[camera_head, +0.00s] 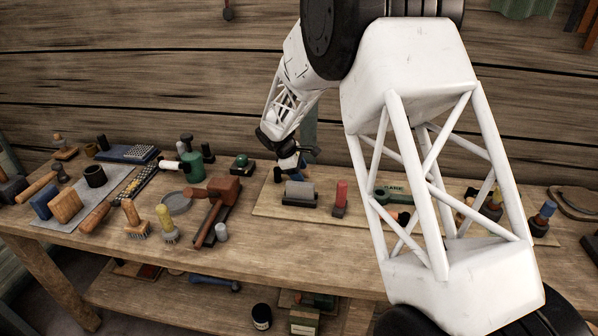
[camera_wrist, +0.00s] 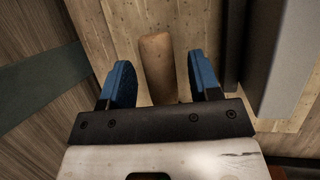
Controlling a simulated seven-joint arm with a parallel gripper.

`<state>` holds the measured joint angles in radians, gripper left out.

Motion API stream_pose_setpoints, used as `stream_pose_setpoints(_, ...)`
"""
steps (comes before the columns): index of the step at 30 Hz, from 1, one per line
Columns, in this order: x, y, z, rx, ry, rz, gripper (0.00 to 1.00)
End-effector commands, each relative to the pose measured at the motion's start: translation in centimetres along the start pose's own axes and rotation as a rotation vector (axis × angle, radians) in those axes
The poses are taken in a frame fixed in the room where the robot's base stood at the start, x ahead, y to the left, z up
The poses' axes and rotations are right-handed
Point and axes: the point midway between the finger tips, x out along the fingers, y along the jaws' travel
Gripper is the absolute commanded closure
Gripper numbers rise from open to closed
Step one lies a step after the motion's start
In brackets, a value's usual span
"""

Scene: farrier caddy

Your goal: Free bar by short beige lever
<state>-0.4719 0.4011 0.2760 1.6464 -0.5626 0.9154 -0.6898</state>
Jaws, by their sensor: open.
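A short beige lever (camera_wrist: 157,65) stands out in the wrist view, its rounded end up between the fingers of my gripper (camera_wrist: 162,88). The two blue fingers are open, one on each side of the lever, with a gap on both sides. In the head view my gripper (camera_head: 298,165) is over the back of the board, just behind a grey block (camera_head: 300,188) on a black base. The lever cannot be made out there. A grey block (camera_wrist: 284,55) also fills the right side of the wrist view. I cannot tell which part is the bar.
A red-handled piece (camera_head: 341,194) stands right of the grey block on the wooden board (camera_head: 275,211). A red hammer-like tool (camera_head: 218,197) and several brushes lie to the left. The plank wall (camera_head: 130,80) rises close behind my gripper.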

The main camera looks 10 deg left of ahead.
Motion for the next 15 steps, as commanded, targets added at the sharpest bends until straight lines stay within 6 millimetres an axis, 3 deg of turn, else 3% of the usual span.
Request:
stream_pose_setpoints(4,-0.03,0.0,-0.01,0.0,0.0,0.0,0.43)
stream_pose_setpoints(15,-0.05,0.0,-0.01,0.0,0.0,0.0,1.0)
